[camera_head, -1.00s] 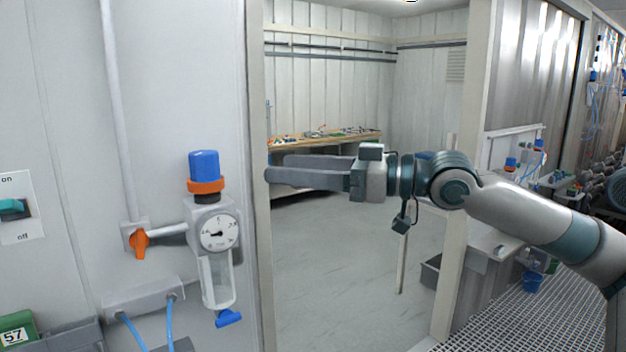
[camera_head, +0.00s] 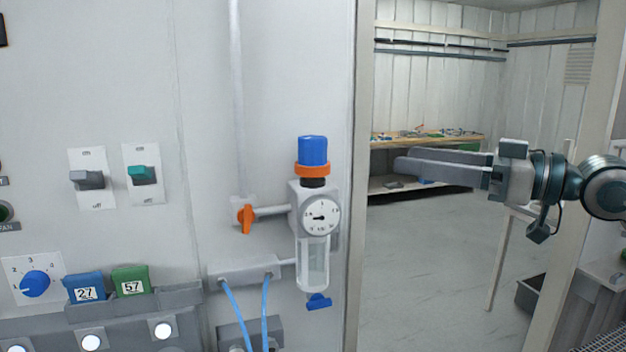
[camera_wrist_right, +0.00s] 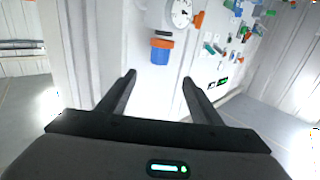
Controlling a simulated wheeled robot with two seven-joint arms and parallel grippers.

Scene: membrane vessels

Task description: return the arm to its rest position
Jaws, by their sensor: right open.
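My right gripper (camera_head: 398,164) is stretched out level in front of the doorway, pointing left, with nothing in it. In the right wrist view its two fingers (camera_wrist_right: 158,78) stand wide apart and the space between them is empty. The regulator (camera_head: 314,215), with a blue knob, orange ring and round gauge, is on the wall to the left of the gripper, apart from it in the head view. The regulator also shows upside down beyond the fingers in the right wrist view (camera_wrist_right: 161,50). My left gripper is not in view.
The door frame (camera_head: 357,120) stands between the regulator and the gripper. An orange valve handle (camera_head: 245,218), two switches and blue and green number tags are on the wall at left. A workbench (camera_head: 430,143) is in the room behind.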

